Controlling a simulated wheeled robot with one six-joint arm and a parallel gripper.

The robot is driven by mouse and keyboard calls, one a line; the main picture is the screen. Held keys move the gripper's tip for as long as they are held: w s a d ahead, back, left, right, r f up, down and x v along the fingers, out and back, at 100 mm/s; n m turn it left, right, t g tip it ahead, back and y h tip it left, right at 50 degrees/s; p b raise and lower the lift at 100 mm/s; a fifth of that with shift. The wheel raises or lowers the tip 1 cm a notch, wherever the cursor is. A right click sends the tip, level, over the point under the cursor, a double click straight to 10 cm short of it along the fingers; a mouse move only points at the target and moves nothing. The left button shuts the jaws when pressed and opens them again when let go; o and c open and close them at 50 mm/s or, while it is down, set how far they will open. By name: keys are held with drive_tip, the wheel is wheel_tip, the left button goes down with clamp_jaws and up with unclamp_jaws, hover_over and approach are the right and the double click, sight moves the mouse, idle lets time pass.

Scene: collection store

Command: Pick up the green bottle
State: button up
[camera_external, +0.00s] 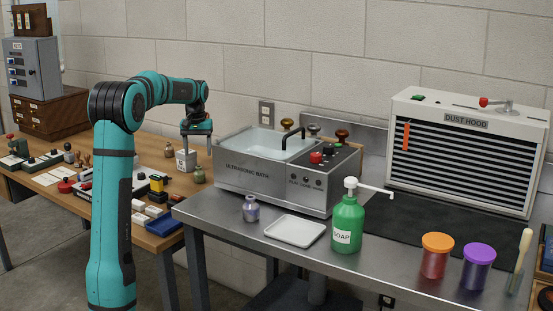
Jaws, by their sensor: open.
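A large green soap bottle (347,226) with a white pump and a "SOAP" label stands upright on the steel bench, right of the white tray. A small olive-green bottle (199,175) stands on the wooden table, close below my gripper. My gripper (197,150) points down over the right part of the wooden table, left of the ultrasonic bath. Its jaws are open. A grey-white block-like object (185,160) shows at the left finger; whether they touch I cannot tell. My gripper is well away from the soap bottle.
The ultrasonic bath (260,178) stands beside my gripper on the right. A small grey-purple bottle (251,209) and a white tray (295,231) are in front of it. Orange-lidded (435,261) and purple-lidded (477,272) jars stand at right. The wooden table is cluttered at left.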

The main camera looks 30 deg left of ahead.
sight(194, 167)
wheel_tip(194, 167, down, 10)
drive_tip(key=shift+r, duration=0.15)
drive_tip(key=c, duration=1.1)
